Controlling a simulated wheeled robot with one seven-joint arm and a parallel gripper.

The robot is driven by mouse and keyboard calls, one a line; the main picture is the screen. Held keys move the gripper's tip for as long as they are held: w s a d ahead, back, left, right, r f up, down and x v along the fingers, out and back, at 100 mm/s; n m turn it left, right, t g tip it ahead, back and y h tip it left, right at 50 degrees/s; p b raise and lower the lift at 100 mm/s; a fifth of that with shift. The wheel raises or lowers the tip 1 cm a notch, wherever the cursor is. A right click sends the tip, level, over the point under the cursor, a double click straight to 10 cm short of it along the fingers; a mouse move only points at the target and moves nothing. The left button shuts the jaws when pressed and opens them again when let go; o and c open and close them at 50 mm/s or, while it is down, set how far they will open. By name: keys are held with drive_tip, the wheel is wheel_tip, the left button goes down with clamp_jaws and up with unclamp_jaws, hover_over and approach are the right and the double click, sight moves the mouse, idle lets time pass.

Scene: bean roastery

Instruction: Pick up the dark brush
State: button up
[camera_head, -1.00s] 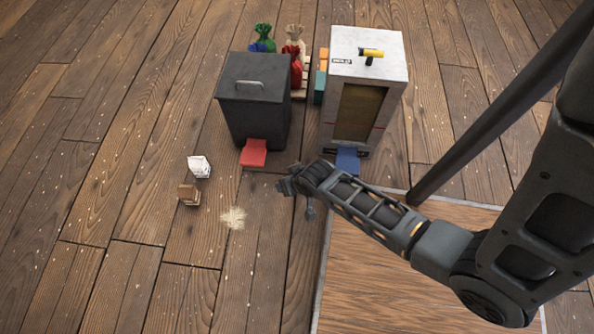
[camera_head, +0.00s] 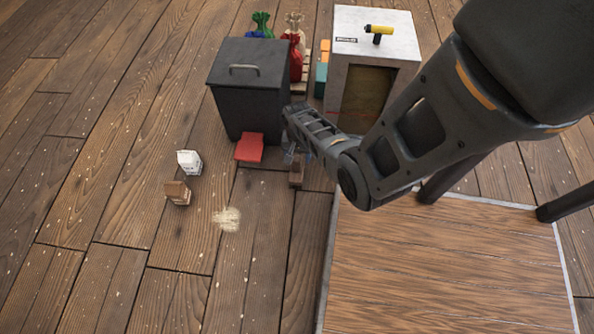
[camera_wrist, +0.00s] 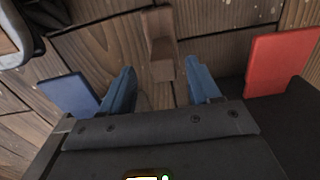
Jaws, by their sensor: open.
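The dark brown brush (camera_head: 296,175) lies on the plank floor in front of the grey bin and the white machine, partly covered by my gripper in the head view. In the wrist view the brush (camera_wrist: 161,45) shows as a brown block, just beyond and between my two blue fingers. My gripper (camera_wrist: 161,72) is open, with a gap between the fingers and nothing held. In the head view my gripper (camera_head: 290,157) is small and mostly hidden by my arm, right above the brush. I cannot tell whether a finger touches it.
A dark bin (camera_head: 250,95) with a red pedal (camera_head: 249,148) stands behind. A white machine (camera_head: 372,45) holds a yellow tool (camera_head: 379,30); its blue pedal (camera_wrist: 68,95) shows in the wrist view. A white bag (camera_head: 189,162), brown bag (camera_head: 177,192) and pale pile (camera_head: 227,219) lie left.

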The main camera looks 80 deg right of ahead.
sight(297, 158)
drive_tip(key=f+b, duration=0.1)
drive_tip(key=f, duration=0.1)
drive_tip(key=f+b, duration=0.2)
drive_tip(key=shift+w+d+f, duration=0.15)
drive_tip(key=shift+w+f, duration=0.05)
drive_tip(key=shift+f, duration=0.2)
clamp_jaws()
idle(0.4)
